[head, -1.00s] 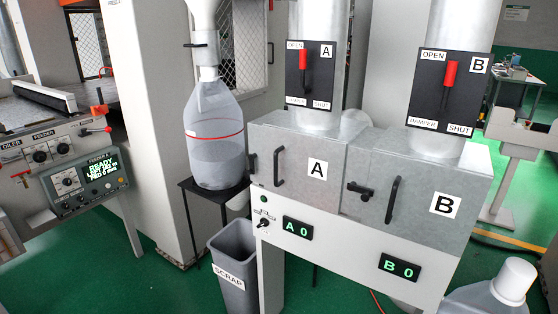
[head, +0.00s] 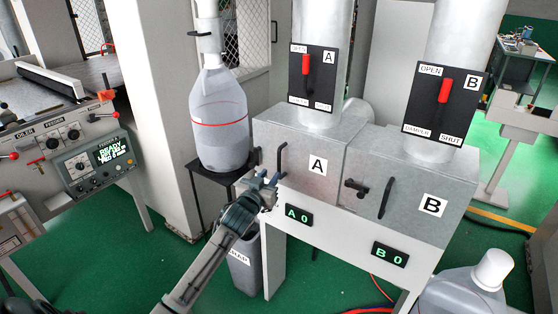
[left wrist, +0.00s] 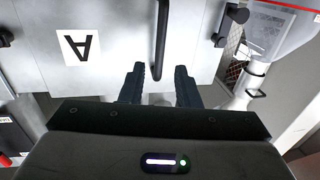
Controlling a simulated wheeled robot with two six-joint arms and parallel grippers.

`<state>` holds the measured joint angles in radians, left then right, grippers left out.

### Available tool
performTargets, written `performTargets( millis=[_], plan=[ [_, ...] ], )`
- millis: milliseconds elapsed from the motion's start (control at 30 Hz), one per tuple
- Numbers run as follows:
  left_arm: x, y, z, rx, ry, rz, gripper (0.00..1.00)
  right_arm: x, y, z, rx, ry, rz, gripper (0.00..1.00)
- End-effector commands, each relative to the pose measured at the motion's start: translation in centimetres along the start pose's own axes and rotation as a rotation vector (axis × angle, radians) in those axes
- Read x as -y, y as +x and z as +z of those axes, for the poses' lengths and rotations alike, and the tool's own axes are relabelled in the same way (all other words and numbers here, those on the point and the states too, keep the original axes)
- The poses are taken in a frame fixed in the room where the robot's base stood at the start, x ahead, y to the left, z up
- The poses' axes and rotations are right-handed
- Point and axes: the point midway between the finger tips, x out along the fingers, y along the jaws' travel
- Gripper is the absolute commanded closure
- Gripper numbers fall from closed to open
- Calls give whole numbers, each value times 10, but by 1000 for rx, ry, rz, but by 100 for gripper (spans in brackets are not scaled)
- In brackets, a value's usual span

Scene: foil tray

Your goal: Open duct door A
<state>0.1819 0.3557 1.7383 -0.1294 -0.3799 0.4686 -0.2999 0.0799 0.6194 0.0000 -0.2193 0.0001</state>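Duct door A (head: 318,185) is a grey metal panel with a white "A" label, and it appears closed. Its black vertical bar handle (head: 282,159) is near the door's left edge. My left gripper (head: 264,179) is at the lower end of this handle. In the left wrist view the picture is upside down, and the handle (left wrist: 162,35) points down between my two dark fingertips (left wrist: 160,76). The fingers are open, with a gap on both sides of the bar. A black latch (left wrist: 231,24) sits at the door's edge. My right gripper is not in view.
Door B (head: 405,205) with its own handle (head: 385,198) is to the right. A large clear jug (head: 219,120) stands on a black stand left of the duct. A scrap bin (head: 243,275) is below my left arm. Damper panels A (head: 312,77) and B (head: 444,105) are above.

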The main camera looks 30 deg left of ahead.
Motion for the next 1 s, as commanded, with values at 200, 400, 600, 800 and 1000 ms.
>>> performTargets(
  millis=[200,400,600,800,1000],
  plan=[
    [0,40,-4,1,-2,-1,71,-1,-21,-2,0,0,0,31],
    [0,68,-3,2,-2,0,71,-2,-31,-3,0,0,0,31],
    [0,83,0,2,0,0,71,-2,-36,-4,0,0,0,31],
    [0,86,0,1,1,1,71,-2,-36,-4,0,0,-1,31],
    [0,86,1,1,1,1,77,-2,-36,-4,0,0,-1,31]
  ],
)
